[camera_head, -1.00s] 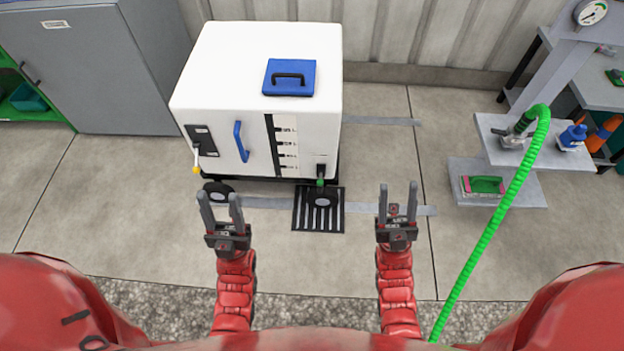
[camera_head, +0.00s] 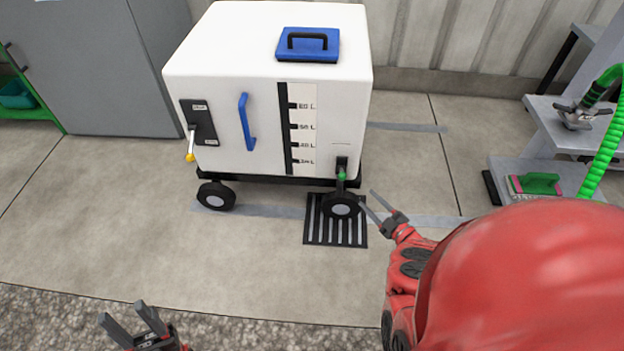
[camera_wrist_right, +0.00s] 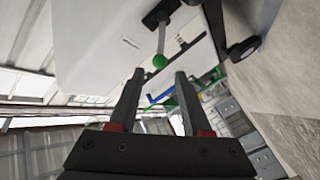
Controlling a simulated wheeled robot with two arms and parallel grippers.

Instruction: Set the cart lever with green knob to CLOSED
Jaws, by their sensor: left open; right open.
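The white cart (camera_head: 225,105) stands on black wheels. Its green-knob lever (camera_head: 341,175) is at the lower right of the front face, with the knob below a black plate. In the right wrist view the green knob (camera_wrist_right: 159,61) shows at the end of a grey rod, lined up between my fingertips and seemingly just beyond them. My right gripper (camera_head: 366,199) is open, just right of and below the knob in the head view; its open fingers also show in the wrist view (camera_wrist_right: 159,74). My left gripper (camera_head: 122,311) is open and empty, far from the cart. The lever's position labels are unreadable.
A second lever with a yellow knob (camera_head: 190,158) is on the cart's left. A blue handle (camera_head: 246,121) is on the front. A floor grate (camera_head: 322,232) lies by the right wheel. A shelf stand (camera_head: 515,172) with a green hose (camera_head: 598,158) is at right.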

